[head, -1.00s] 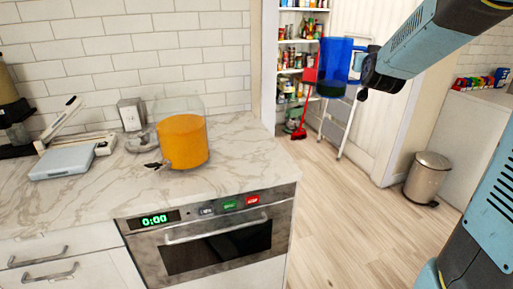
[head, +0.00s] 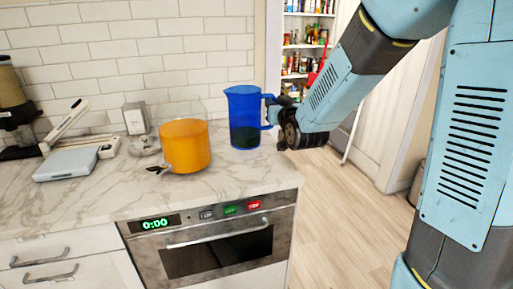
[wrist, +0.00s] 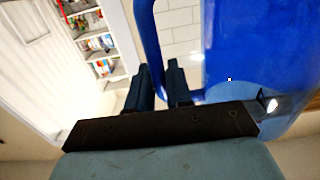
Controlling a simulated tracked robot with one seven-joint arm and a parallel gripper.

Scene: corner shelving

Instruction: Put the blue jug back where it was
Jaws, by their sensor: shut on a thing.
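The blue jug (head: 244,112) is upright at the right end of the marble counter, its handle pointing right. It is see-through, with something dark in its lower part. My gripper (head: 279,118) is shut on the jug's handle from the right. In the wrist view my two dark fingers (wrist: 160,84) stand either side of the blue handle, and the jug's body (wrist: 255,60) fills the right side. I cannot tell whether the jug's base touches the counter or hangs just above it.
A clear container of orange liquid (head: 186,147) stands left of the jug, with a small gap between. The marble counter (head: 235,178) is bare in front of the jug. An oven (head: 215,245) sits below. Pantry shelves (head: 303,60) stand behind at right.

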